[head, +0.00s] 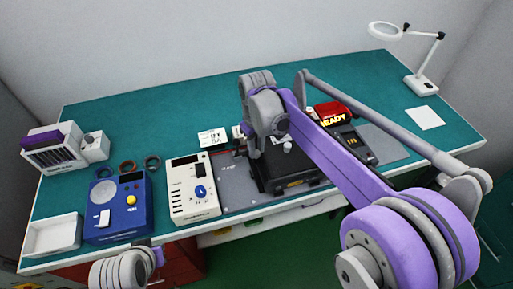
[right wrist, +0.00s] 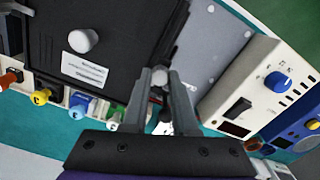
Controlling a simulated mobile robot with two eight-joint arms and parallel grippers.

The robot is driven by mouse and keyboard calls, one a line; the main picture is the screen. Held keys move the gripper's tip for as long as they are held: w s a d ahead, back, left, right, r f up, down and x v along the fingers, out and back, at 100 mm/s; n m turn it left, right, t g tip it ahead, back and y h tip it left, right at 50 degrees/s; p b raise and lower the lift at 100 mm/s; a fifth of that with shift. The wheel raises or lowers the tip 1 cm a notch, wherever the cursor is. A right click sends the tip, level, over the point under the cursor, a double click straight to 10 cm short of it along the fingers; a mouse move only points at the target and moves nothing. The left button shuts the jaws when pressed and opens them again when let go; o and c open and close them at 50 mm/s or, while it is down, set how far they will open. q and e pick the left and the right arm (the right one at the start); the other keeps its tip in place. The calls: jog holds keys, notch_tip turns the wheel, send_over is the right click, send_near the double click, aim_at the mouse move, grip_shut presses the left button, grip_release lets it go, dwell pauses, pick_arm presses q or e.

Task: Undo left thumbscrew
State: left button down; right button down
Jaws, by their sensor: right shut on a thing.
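A black unit (head: 292,184) with a handle on its front sits on the grey plate on the bench. In the right wrist view the black unit (right wrist: 120,35) fills the upper left, with a pale round knob (right wrist: 82,40) and a white label on top. My right gripper (right wrist: 160,78) is shut on a small grey thumbscrew (right wrist: 159,75) at the unit's edge, on the side facing the cream box. The fingers hide most of the thumbscrew, so I cannot tell how far it is turned. My left gripper is not in view; only part of my left arm shows at the bottom.
The cream box (head: 191,202) with a blue dial stands left of the plate (head: 233,190), and a blue box (head: 116,215) stands beyond it. Several coloured plugs (right wrist: 78,103) line the unit's edge.

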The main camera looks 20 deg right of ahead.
aim_at(257, 152)
dwell(0.4)
jog(key=c, duration=0.7)
grip_release()
notch_tip(257, 152, up, 11)
jog(key=shift+f+p, duration=0.1)
jog(key=shift+p, duration=0.2)
jog(key=s+d+f+m+t, duration=0.1)
jog(key=s+f+t, duration=0.1)
jog(key=s+f, duration=0.3)
jog(key=s+d+f+m+t, duration=0.1)
jog(key=s+f, duration=0.3)
jog(key=s, duration=0.4)
jog(key=s+d+f+m+t, duration=0.2)
jog(key=s+f, duration=0.3)
jog(key=s, duration=0.2)
jog(key=shift+s+d+f+m+t, duration=0.1)
jog(key=shift+d+f+m+t, duration=0.2)
jog(key=shift+d+f, duration=0.05)
